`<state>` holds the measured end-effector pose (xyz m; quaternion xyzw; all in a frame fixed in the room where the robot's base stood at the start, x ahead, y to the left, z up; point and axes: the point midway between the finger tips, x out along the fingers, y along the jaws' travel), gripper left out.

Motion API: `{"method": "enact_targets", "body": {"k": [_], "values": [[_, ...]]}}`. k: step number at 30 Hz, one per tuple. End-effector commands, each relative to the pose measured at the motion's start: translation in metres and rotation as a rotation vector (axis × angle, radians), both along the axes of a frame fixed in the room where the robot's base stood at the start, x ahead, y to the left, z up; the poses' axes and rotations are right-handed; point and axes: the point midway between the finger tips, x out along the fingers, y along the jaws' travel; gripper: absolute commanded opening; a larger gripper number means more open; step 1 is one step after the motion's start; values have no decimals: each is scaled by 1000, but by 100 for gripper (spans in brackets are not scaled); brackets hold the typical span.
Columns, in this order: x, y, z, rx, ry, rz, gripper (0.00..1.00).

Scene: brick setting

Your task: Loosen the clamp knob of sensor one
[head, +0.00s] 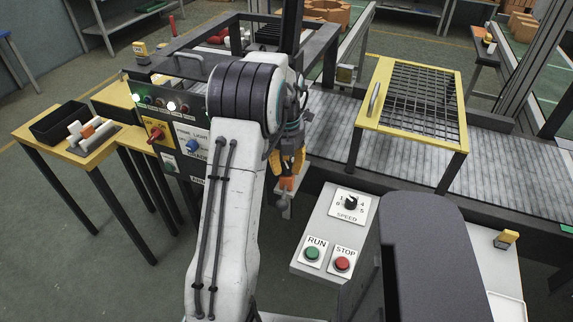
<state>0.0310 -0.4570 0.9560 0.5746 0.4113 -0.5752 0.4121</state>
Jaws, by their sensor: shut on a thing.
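My gripper (286,187), orange and grey, points down beside the conveyor, just behind the white control box. It is shut on a small part at its tips, which is too small and too covered to make out clearly. I cannot tell whether that part is the clamp knob of sensor one. No sensor label is readable here, and my white arm hides much of the area around the gripper.
The white control box (322,222) has a speed dial (351,203), a green RUN button (312,253) and a red STOP button (342,264). A yellow-framed mesh guard (452,134) stands over the grey conveyor (500,165). A switch panel (190,146) stands left of my arm.

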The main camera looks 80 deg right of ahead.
Motion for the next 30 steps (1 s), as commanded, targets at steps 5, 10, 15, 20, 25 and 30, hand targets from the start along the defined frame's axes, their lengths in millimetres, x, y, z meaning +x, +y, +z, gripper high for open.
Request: {"method": "enact_targets", "body": {"k": [5, 10, 15, 20, 25, 30], "values": [[0, 2, -3, 9, -1, 2, 1], [0, 2, -3, 9, -1, 2, 1], [0, 2, -2, 7, 0, 1, 47], [0, 1, -1, 4, 0, 1, 60], [0, 1, -1, 2, 0, 1, 60], [0, 0, 4, -1, 0, 1, 60]]}}
